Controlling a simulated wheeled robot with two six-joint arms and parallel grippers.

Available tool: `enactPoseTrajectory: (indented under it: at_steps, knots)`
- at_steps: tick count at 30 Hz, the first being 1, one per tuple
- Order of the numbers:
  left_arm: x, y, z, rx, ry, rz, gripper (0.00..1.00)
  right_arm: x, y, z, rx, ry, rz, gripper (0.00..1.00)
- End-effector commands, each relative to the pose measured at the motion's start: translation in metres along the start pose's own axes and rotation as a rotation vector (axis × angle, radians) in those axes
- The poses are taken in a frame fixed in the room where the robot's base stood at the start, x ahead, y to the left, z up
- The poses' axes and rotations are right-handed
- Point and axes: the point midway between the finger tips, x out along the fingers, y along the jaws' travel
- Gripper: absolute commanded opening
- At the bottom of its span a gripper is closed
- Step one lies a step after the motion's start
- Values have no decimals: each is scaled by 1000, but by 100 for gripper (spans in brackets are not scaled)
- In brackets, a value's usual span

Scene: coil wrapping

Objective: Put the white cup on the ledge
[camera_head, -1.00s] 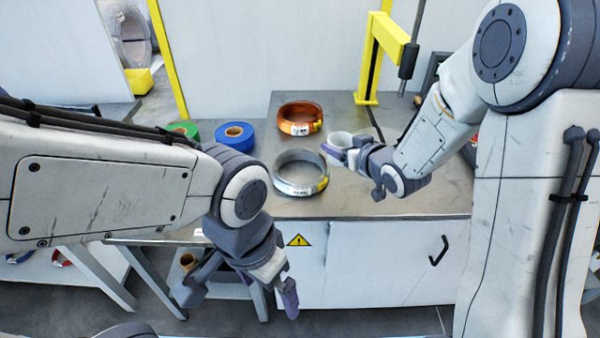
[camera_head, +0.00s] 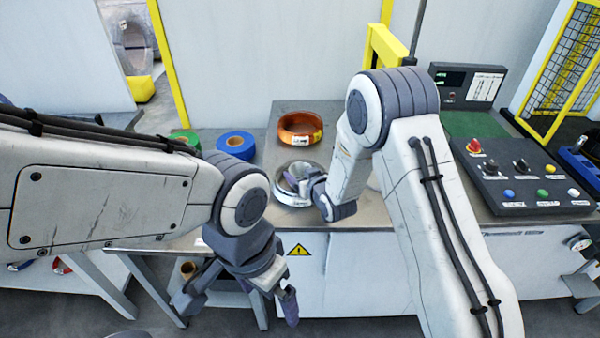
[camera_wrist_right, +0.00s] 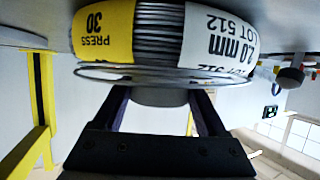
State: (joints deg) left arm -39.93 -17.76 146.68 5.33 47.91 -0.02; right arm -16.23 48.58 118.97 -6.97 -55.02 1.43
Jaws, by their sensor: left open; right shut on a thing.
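My right gripper (camera_head: 301,178) is at the silver wire coil (camera_head: 290,200) on the metal bench. It is shut on the white cup, which is mostly hidden in the head view now. In the right wrist view, a dark, shadowed round piece (camera_wrist_right: 160,97) sits between the fingers, probably the cup. The coil, with yellow and white labels, fills the top of that view (camera_wrist_right: 160,35). I cannot tell whether the cup touches the coil. My left gripper (camera_head: 237,298) is open and empty, in front of the bench. I cannot tell which surface is the ledge.
A copper coil (camera_head: 300,128) lies behind the silver one. A blue tape roll (camera_head: 236,144) and a green roll (camera_head: 186,137) are to the left. A control panel (camera_head: 522,175) with buttons stands right. A yellow post (camera_head: 385,45) rises behind.

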Motion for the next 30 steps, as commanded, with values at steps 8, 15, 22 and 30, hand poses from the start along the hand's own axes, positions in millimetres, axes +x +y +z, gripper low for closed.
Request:
enactPoseTrajectory:
  at_steps: [8,15,22,30]
  knots:
    - [0,0,0,0,0,0,100,1,0,2,0,1,1,12]
    - [3,0,0,0,0,0,100,2,0,4,1,1,1,100]
    - [2,0,0,0,0,0,100,1,0,3,1,1,0,100]
    - [7,0,0,0,0,0,100,-28,1,2,1,1,1,100]
